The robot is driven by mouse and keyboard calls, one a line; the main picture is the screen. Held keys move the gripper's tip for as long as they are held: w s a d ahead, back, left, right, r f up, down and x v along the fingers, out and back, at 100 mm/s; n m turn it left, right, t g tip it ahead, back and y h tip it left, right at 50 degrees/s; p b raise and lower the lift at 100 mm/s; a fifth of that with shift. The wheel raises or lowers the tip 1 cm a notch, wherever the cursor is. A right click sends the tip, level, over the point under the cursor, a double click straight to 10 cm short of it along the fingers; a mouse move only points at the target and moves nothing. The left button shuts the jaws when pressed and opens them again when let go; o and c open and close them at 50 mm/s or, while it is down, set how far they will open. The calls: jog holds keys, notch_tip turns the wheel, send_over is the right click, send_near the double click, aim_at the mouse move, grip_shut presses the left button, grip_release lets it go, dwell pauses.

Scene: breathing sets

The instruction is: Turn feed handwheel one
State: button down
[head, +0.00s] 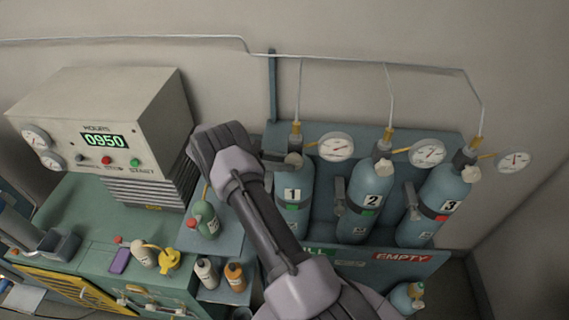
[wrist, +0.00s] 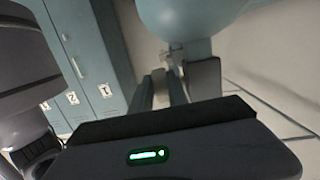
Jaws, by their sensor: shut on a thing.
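Cylinder 1 (head: 294,190) is a blue bottle with a "1" label, leftmost of the three in the rack. Its feed handwheel (head: 294,160) is a small pale knob on the valve, largely covered by my gripper (head: 277,160). My gripper reaches it from the left. In the wrist view, my gripper (wrist: 165,96) is shut on the handwheel (wrist: 160,85), which shows pale between the two fingers below the blue bottle (wrist: 185,18). How far the wheel is turned cannot be told.
Cylinders 2 (head: 366,200) and 3 (head: 440,205) stand to the right, each with a gauge. A gauge (head: 336,147) sits right of valve one. A control box (head: 105,125) stands left on the green bench (head: 85,205). A green bottle (head: 205,220) stands below my wrist.

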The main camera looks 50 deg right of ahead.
jog(key=shift+s+f+g+h+b, duration=0.1)
jog(key=shift+f+g+h+b, duration=0.2)
jog(key=shift+g+h, duration=0.3)
jog(key=shift+d+r, duration=0.1)
jog(key=c, duration=1.6)
grip_release()
jog(key=shift+s, duration=0.1)
jog(key=shift+o, duration=0.2)
